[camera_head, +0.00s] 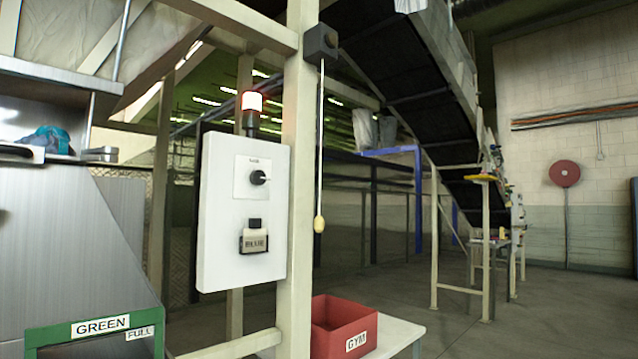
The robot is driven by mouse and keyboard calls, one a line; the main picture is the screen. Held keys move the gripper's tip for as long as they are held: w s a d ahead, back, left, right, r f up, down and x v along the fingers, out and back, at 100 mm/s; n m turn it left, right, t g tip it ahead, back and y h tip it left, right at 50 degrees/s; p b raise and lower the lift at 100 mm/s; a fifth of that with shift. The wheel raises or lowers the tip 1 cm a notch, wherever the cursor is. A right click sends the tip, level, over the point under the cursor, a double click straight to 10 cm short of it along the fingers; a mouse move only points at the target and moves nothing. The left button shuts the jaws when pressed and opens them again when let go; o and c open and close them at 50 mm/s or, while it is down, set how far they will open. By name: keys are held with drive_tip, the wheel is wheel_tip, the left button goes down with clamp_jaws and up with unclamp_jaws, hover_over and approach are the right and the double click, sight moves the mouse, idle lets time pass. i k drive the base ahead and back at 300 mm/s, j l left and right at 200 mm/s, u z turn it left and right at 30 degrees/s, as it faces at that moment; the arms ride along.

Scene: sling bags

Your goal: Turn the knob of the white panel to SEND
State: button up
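The white panel (215,230) is mounted on a cream post, left of the picture's middle, and is seen at a slant. Its black knob (259,177) sits on a small white plate in the upper half. A tiny label above the knob is too small to read, so I cannot tell which position the knob points to. Below the knob is a pale fitting (254,238) with a dark lettered label that I cannot read surely. My gripper does not show in this view, and nothing touches the knob.
A red-and-white lamp (252,102) stands above the panel. A cord with a yellow end (319,224) hangs right of the post (298,200). A red GYM box (345,328) sits below right. A green-fronted bin (95,335) marked GREEN, FULL stands lower left. Open floor lies right.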

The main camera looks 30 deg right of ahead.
sight(257, 177)
drive_tip(key=i+j+z, duration=0.15)
drive_tip(key=j+z, duration=0.3)
drive_tip(key=i+j+z, duration=0.15)
drive_tip(key=j+z, duration=0.75)
drive_tip(key=i+j, duration=0.15)
drive_tip(key=j, duration=0.2)
drive_tip(key=i+j, duration=0.2)
drive_tip(key=j, duration=0.15)
drive_tip(key=i+j+z, duration=0.1)
drive_tip(key=j, duration=0.25)
drive_tip(key=i+j, duration=0.2)
drive_tip(key=j, duration=0.15)
